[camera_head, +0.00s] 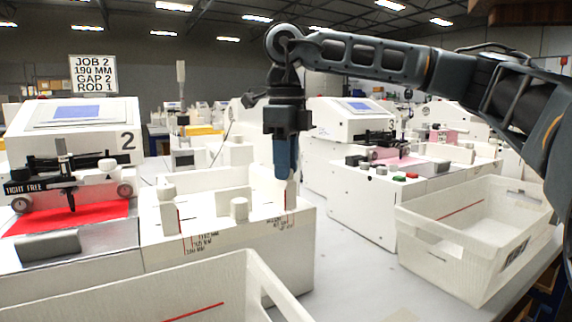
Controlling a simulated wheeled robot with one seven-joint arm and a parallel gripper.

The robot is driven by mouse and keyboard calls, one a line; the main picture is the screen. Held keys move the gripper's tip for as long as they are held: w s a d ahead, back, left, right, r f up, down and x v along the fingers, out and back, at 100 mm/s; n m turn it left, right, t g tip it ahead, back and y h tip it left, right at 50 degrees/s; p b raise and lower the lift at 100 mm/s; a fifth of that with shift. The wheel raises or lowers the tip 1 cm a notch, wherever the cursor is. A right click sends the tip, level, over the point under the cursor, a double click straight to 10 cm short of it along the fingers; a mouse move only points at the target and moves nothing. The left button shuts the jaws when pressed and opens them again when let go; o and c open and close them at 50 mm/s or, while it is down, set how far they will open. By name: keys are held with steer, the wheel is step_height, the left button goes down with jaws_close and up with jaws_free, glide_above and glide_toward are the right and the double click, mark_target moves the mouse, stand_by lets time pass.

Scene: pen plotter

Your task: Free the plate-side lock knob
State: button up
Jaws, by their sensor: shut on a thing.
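My gripper (287,134) points straight down over the right end of the white fixture. It appears shut on a dark blue upright piece (286,157), whose lower end is beside a white post (292,190). I cannot tell whether they touch. Machine 2 (85,118) stands at the left. A TIGHT/FREE label (30,187) is on its front bar, with a round dark knob at the left end (20,204) and another at the right end (125,189). I cannot tell which knob is the plate-side lock knob. My gripper is apart from both.
The white fixture (225,262) carries short white pegs and length marks. A sign (93,75) reads JOB 2, 190 MM, GAP 2, ROD 1. A second machine (365,205) stands behind right. One white bin (480,268) is at right, another (205,285) in front. Bare tabletop lies between them.

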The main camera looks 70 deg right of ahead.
stand_by(0.5)
steer(key=o, duration=1.1)
steer(key=shift+c, duration=0.2)
steer(key=shift+r+p, duration=0.4)
steer(key=shift+r, duration=3.5)
